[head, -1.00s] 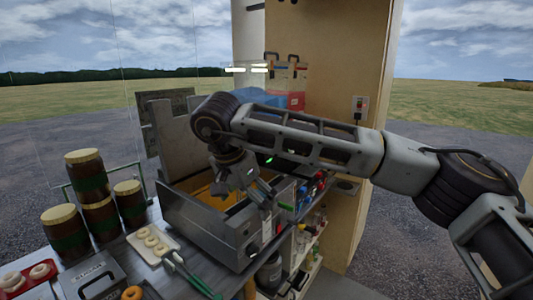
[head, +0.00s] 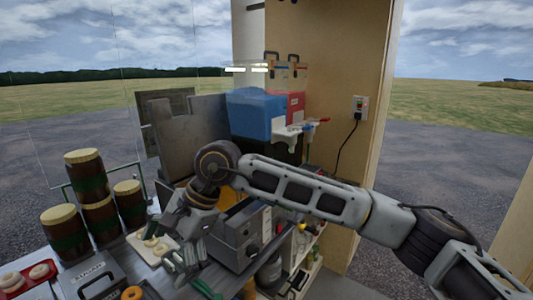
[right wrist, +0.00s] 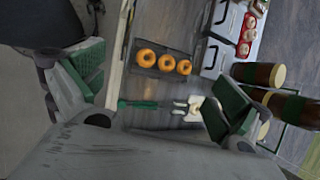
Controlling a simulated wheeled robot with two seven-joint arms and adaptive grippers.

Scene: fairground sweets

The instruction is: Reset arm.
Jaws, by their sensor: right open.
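My right gripper (head: 178,240) is open and empty. It hangs over the counter in front of the steel fryer (head: 236,236), above the tongs with green handles (head: 205,288) and the small white tray (head: 134,241). In the right wrist view, the open fingers of my right gripper (right wrist: 155,88) frame the tongs (right wrist: 140,104), which lie on the counter between them. The gripper partly hides the white tray and its rings in both views. My right arm reaches in from the right, across the front of the fryer. My left gripper is not in view.
Brown jars (head: 85,175) with pale lids stand at the left. A grey metal box (head: 92,278) and a red tray (head: 28,279) are at the front left. A dark tray (right wrist: 148,73) holds three orange rings. Blue (head: 253,113) and red (head: 284,112) drink tanks stand behind the fryer.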

